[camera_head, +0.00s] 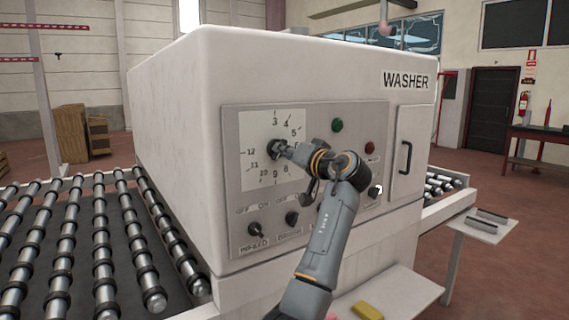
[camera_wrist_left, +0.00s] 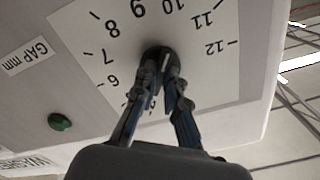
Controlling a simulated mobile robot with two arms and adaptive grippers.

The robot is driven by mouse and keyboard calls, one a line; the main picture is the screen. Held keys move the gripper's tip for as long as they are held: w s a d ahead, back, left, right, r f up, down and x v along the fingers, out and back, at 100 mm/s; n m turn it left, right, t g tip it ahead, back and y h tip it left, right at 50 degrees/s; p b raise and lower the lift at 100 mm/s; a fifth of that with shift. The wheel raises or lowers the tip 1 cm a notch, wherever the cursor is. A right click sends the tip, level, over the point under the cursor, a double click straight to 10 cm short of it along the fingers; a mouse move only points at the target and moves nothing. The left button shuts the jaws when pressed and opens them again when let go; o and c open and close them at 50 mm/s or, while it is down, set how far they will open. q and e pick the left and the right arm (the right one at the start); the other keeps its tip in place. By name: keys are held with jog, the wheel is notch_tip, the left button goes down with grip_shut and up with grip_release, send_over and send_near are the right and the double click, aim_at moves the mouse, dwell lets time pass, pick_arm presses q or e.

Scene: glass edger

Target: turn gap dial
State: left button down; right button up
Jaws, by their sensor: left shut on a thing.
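The gap dial has a white scale plate (camera_head: 258,178) with numbers around a dark round knob (camera_head: 267,148), on the front panel of the washer. The same knob (camera_wrist_left: 153,55) shows in the left wrist view, in the middle of the number ring. My left gripper (camera_head: 279,148) is at the knob, shut on it. In the left wrist view both fingers (camera_wrist_left: 161,80) reach to the knob from opposite sides. The fingers and arm hide part of the knob and some numbers. My right gripper is in neither view.
The grey panel (camera_head: 229,190) also carries a green button (camera_head: 337,125), a red button (camera_head: 370,148) and several dark switches below the dial. A door handle (camera_head: 406,157) stands out at the right. Roller conveyors (camera_head: 100,240) flank the machine.

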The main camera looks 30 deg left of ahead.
pick_arm(q)
jog(key=shift+f+n+b, duration=0.2)
jog(key=shift+n+b, duration=3.1)
jog(key=shift+n, duration=9.1)
jog(key=c, duration=1.4)
grip_release()
jog(key=shift+r, duration=0.1)
